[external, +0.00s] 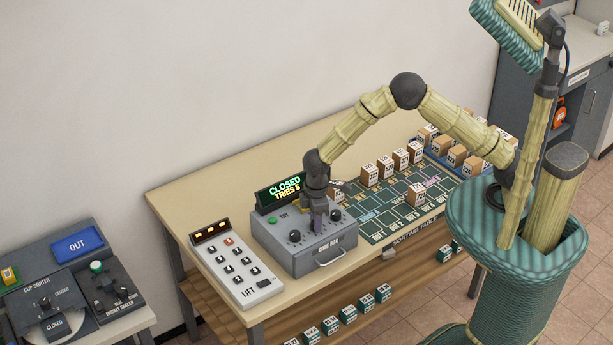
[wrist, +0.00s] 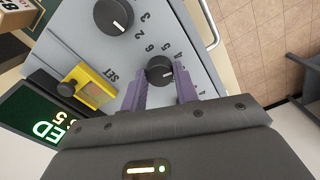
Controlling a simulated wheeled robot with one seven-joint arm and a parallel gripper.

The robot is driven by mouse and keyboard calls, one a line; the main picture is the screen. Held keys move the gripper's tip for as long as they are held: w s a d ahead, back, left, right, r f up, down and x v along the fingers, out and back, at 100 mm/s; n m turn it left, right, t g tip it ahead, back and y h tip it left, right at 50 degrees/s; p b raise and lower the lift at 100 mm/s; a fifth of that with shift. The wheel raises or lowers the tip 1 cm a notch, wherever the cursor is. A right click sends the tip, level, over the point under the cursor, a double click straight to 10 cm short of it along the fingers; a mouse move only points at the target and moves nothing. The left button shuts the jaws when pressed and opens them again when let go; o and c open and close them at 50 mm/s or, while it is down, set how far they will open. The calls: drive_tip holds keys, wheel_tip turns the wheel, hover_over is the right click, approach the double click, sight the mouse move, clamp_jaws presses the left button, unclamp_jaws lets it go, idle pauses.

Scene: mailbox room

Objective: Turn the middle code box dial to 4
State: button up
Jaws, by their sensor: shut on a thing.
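The grey code box (external: 305,248) stands on the sorting table, with a green-lit display (external: 283,189) reading CLOSED, TRIES 5. My gripper (external: 317,226) reaches down onto the box between its left dial (external: 295,236) and right dial (external: 335,215). In the wrist view, its purple fingers lie on either side of the black middle dial (wrist: 160,69) and are shut on it. A white pointer mark on that dial points roughly right in the picture; the number it meets is unclear. Another black dial (wrist: 114,16) shows at the top. The fingers hide some printed numbers.
A yellow-framed part (wrist: 95,88) marked SET sits beside the dials. A LIFT keypad (external: 236,264) stands left of the box. A green sorting mat (external: 385,215) with several small boxes lies to the right. The table's back left is clear.

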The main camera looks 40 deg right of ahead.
drive_tip(key=shift+n, duration=1.1)
drive_tip(key=o, duration=1)
drive_tip(key=shift+c, duration=0.2)
drive_tip(key=shift+r, duration=0.1)
wheel_tip(320, 180, up, 17)
drive_tip(key=b, duration=0.3)
drive_tip(key=shift+r, duration=0.15)
